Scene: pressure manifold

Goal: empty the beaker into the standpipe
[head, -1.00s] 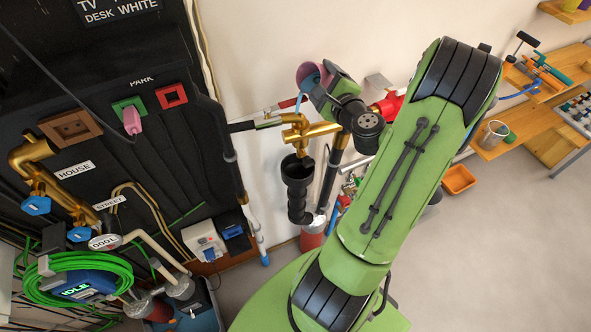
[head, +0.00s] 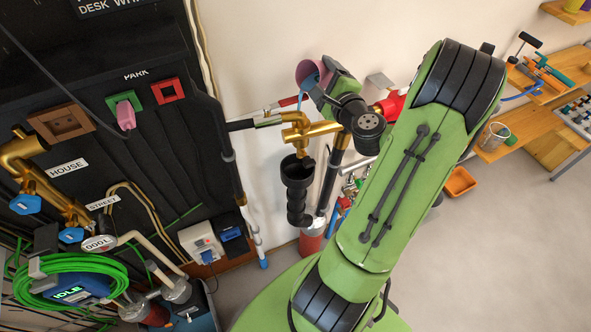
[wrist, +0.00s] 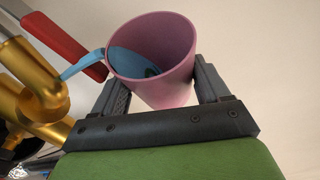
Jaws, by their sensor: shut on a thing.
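The pink beaker (head: 306,71) is tilted, its mouth facing left and down, above the brass pipework. My gripper (head: 328,88) is shut on it; in the wrist view the two fingers (wrist: 163,95) clasp the beaker (wrist: 168,90) from both sides. Blue liquid (wrist: 128,58) lies inside, and a thin blue stream runs over the lip toward the brass elbow (wrist: 38,78). In the head view the brass tap-like pipe (head: 300,128) stands below the beaker, over a black open-topped pipe (head: 297,170). I cannot tell which is the standpipe, nor exactly where the stream lands.
A red lever (wrist: 62,45) lies close to the stream. A dark panel with brass valves (head: 28,160) and a green hose coil (head: 75,275) fills the left. A wooden shelf (head: 510,140) with a container stands right. The floor at lower right is clear.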

